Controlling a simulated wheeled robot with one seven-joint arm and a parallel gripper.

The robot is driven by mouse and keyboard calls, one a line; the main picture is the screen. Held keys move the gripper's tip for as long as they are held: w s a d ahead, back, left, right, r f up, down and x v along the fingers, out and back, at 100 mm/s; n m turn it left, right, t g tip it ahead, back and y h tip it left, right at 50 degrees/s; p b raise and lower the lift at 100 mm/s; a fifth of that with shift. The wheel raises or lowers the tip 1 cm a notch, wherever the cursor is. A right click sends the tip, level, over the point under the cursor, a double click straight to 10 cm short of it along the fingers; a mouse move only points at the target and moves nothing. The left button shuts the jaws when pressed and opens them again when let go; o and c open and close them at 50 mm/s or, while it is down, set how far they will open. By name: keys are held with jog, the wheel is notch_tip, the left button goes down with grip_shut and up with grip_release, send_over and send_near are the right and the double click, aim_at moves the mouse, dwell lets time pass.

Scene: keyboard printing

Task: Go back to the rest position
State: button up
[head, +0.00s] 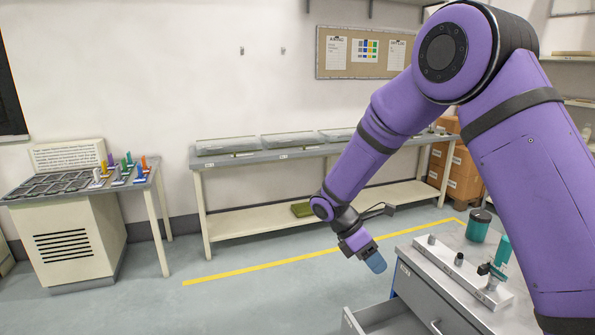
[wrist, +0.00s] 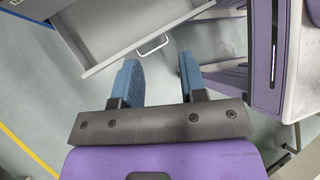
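My gripper (head: 375,260) hangs at the end of my purple arm in the head view, pointing down, left of the grey cabinet and above its open drawer's side. In the wrist view, the two blue fingers of my gripper (wrist: 160,80) stand apart with nothing between them. Beyond the fingers, an open drawer (wrist: 140,32) with a metal handle shows below. It also shows in the head view (head: 385,318).
The grey cabinet (head: 415,282) carries a block with several knobs and a teal jar (head: 478,226). A keyboard table (head: 85,208) with several coloured pieces stands left. A long bench (head: 205,212) runs along the wall. The floor (head: 240,300) between is clear.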

jog(key=s+d+r+m+t+y, duration=0.2)
jog(key=s+d+r+m, duration=0.3)
jog(key=r, duration=0.4)
jog(key=s+d+r+m+t+y, duration=0.1)
jog(key=s+d+r+m+y, duration=0.2)
jog(key=s+r, duration=0.5)
jog(key=s+d+r+m+t+y, duration=0.1)
jog(key=s+d+r+m+t, duration=0.1)
jog(key=s, duration=0.5)
jog(key=s+d+r+m+t+y, duration=0.1)
jog(key=s+d+r+m+t, duration=0.1)
jog(key=s+r+m, duration=0.4)
jog(key=s+m+t, duration=0.1)
jog(key=s+m, duration=0.1)
jog(key=m, duration=0.1)
jog(key=shift+s+t, duration=0.2)
jog(key=shift+t, duration=0.2)
